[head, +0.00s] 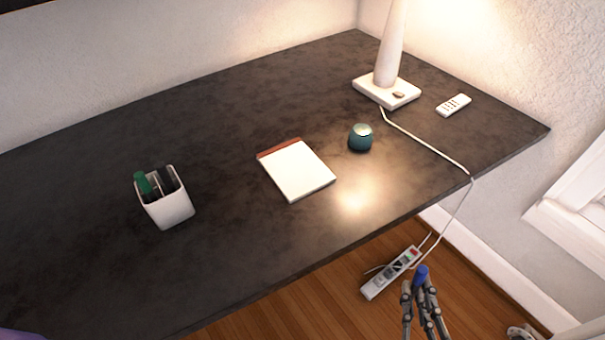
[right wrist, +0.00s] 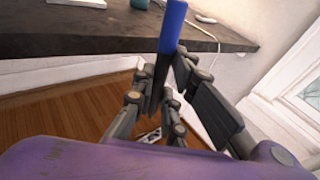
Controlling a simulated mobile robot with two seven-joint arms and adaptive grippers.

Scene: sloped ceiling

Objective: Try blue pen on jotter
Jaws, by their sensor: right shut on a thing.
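The jotter (head: 298,170), a white pad with a red-brown top band, lies flat on the dark desk near its middle. My right gripper (head: 420,285) is shut on the blue pen (head: 422,272), off the desk's front edge and to the right of the jotter. A corner of the jotter (right wrist: 78,3) shows at the top of that view. My left gripper is not in view.
A white pen cup (head: 168,208) with green and dark pens stands left of the jotter. A teal round object (head: 360,138), a lamp (head: 386,90) with its cable and a remote (head: 453,105) are to the right. A power strip (head: 390,272) lies on the floor.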

